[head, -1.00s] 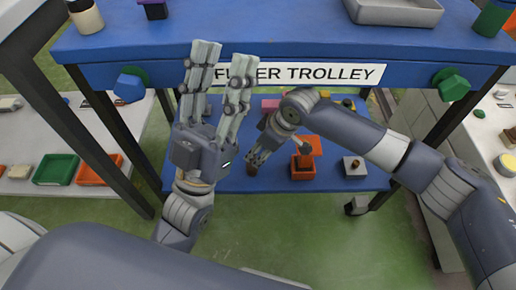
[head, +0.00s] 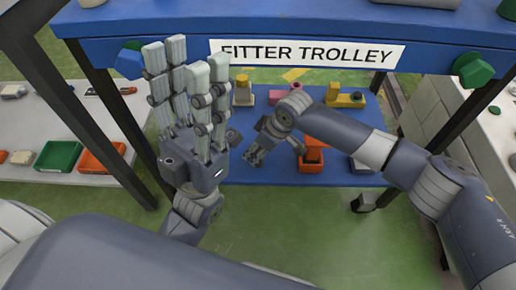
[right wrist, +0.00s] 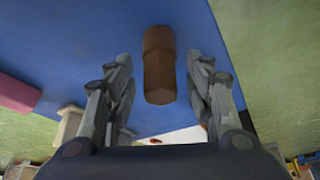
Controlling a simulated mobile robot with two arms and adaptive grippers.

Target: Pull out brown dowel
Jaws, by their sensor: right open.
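The brown dowel (right wrist: 158,65) shows in the right wrist view, with a ridge round its middle, against the blue lower shelf (right wrist: 200,85). My right gripper (right wrist: 159,58) is open, with one finger on each side of the dowel. Gaps show on both sides, and I cannot tell how deep the dowel is between the fingers. In the head view my right gripper (head: 256,152) points down over the shelf's left part, and I cannot make out the dowel there. My left gripper (head: 186,55) is open and empty, fingers up, in front of the trolley's left side.
An orange block piece (head: 313,150), a pink piece (head: 278,97) and yellow pieces (head: 345,98) stand on the lower shelf. The blue trolley top (head: 300,20) overhangs it. Side benches stand left (head: 20,110) and right (head: 480,140). Green floor lies in front.

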